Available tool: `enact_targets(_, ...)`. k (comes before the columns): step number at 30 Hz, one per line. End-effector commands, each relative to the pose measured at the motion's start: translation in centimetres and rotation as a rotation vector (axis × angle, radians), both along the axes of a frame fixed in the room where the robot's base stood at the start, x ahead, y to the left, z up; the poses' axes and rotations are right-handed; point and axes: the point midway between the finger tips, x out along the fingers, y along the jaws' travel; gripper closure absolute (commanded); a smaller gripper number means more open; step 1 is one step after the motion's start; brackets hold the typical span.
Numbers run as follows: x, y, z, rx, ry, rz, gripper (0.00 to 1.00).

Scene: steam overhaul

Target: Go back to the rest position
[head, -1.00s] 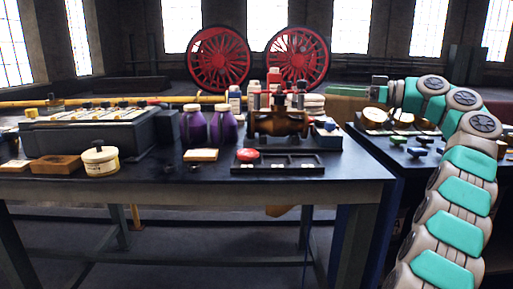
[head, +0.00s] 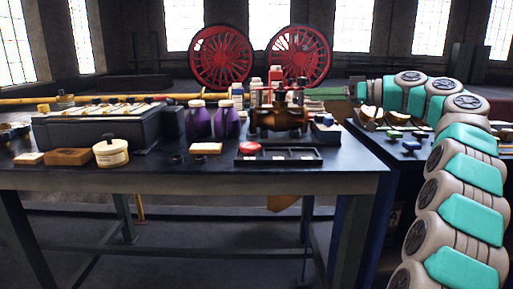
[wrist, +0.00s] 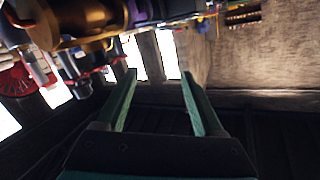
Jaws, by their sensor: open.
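My gripper (wrist: 158,82) shows in the wrist view with its two green fingers wide apart and nothing between them. In the head view my teal and grey arm rises at the right and bends left over the right-hand table. The gripper end there is small, near the right side of the bronze valve (head: 278,119), and its fingers are hard to make out. The wrist view is tilted, with the bench things at its upper left and windows behind the fingers.
The dark workbench (head: 200,182) holds two purple bottles (head: 227,122), a cream tub (head: 111,153), a parts tray (head: 280,157) with a red disc, and a grey case (head: 95,130). Two red wheels (head: 222,57) stand behind. A second table at right holds brass parts and knobs (head: 411,145).

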Motion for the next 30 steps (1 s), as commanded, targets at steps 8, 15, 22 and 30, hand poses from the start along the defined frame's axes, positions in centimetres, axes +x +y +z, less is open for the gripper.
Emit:
enact_targets(8, -4.6, 7.5, -4.8, -0.065, 0.349, 0.008, 0.31)
enact_targets(15, -11.8, 12.5, -11.8, -0.214, 0.638, -0.028, 0.31)
enact_targets(22, -20.9, 14.1, -19.6, -0.413, 0.871, -0.111, 0.31)
enact_targets(30, -32.9, 11.5, -28.7, -0.679, 1.077, -0.267, 0.31)
